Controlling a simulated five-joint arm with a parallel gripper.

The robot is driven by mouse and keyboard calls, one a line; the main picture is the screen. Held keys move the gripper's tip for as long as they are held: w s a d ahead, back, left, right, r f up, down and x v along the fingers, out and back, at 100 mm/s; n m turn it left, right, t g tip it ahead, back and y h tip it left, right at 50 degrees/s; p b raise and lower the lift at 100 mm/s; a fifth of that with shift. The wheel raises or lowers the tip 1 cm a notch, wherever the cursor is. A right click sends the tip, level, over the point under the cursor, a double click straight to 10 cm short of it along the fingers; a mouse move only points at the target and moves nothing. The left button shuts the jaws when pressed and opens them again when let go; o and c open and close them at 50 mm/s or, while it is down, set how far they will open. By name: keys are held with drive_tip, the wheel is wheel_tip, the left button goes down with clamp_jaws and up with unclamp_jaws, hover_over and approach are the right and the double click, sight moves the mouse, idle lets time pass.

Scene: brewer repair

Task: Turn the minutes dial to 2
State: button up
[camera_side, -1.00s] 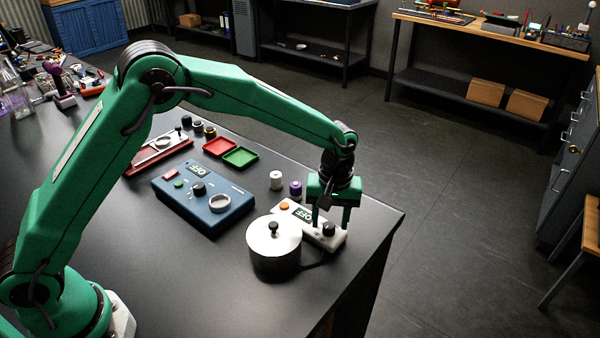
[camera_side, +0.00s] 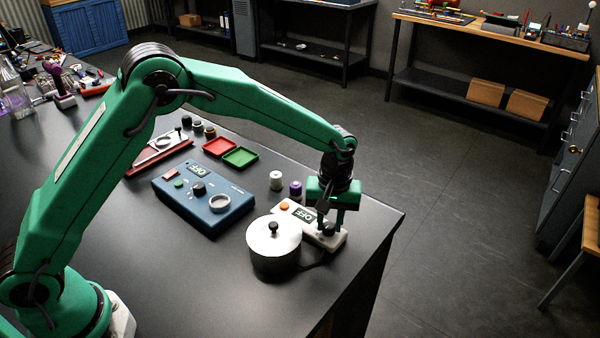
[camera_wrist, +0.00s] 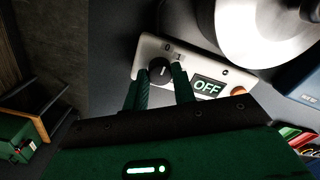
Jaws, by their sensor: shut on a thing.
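The minutes dial is a black knob (camera_wrist: 158,69) on a white timer panel (camera_wrist: 147,46). The white panel also shows in the side view (camera_side: 335,243). My gripper (camera_wrist: 161,85) has its two green fingers on either side of the knob, shut on it. In the side view my gripper (camera_side: 330,226) reaches down to the panel's right end, and its fingers partly hide the knob. The marks 0 and 1 show beside the knob in the wrist view; other marks are hidden or too small. The panel's display (camera_wrist: 207,88) reads OFF. I cannot tell the pointer's exact setting.
A metal pot (camera_side: 273,252) stands close beside the panel. An orange button (camera_side: 284,206) is at the panel's other end. A blue control box (camera_side: 205,202) stands to the left, and a white and a purple-banded bottle (camera_side: 296,189) stand behind. The table edge is close on the right.

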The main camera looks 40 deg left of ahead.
drive_tip(key=shift+m, duration=0.4)
drive_tip(key=m, duration=0.3)
drive_tip(key=shift+d+m, duration=0.1)
drive_tip(key=shift+m, duration=0.2)
drive_tip(key=m, duration=0.3)
drive_tip(key=shift+m, duration=0.3)
drive_tip(key=m, duration=0.3)
drive_tip(key=shift+d+m, duration=0.1)
drive_tip(key=shift+m, duration=0.2)
drive_tip(key=shift+r+m+t, duration=0.1)
drive_tip(key=shift+m+t, duration=0.2)
drive_tip(key=shift+m, duration=1.8)
drive_tip(key=o, duration=0.9)
drive_tip(key=shift+o, duration=0.5)
